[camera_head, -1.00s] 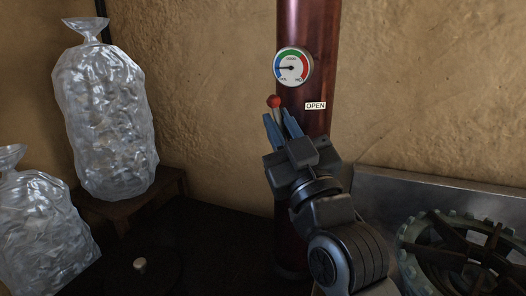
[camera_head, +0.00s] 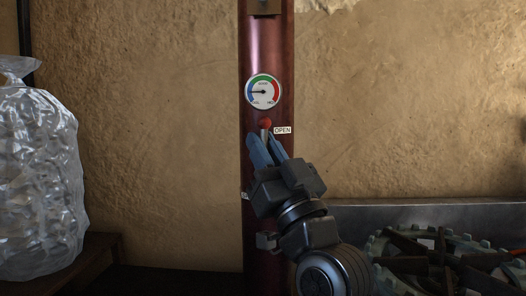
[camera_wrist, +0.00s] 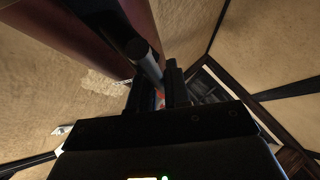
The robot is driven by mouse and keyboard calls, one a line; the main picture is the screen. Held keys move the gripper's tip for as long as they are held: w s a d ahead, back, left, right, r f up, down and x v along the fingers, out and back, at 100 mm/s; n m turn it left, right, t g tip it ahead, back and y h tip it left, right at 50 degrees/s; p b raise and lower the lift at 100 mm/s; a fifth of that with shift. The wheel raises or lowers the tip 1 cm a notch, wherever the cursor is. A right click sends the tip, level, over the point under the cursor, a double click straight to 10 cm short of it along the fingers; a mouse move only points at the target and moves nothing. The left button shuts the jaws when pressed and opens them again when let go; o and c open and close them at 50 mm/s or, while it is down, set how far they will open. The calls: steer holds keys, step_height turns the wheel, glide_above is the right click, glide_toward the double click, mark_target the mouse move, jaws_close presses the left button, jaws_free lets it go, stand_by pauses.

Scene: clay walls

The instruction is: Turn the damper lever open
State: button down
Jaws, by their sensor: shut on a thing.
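The knob sits beside the left end of the OPEN label (camera_head: 282,130). In the wrist view the grey lever rod (camera_wrist: 145,58) runs down between my fingers (camera_wrist: 160,92). The lever's pivot is hidden behind the fingers in the head view.
A round gauge (camera_head: 263,92) is on the pipe above the lever, its needle pointing left to the blue part. A clear bag of ice-like lumps (camera_head: 38,185) stands at the left. A toothed wheel (camera_head: 400,250) lies at the lower right.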

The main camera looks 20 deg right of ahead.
steer(key=shift+d+r, duration=0.15)
steer(key=shift+d, duration=0.1)
steer(key=c, duration=1.2)
jaws_free()
steer(key=shift+a+f, duration=0.15)
steer(key=shift+f, duration=0.05)
steer(key=shift+a, duration=0.1)
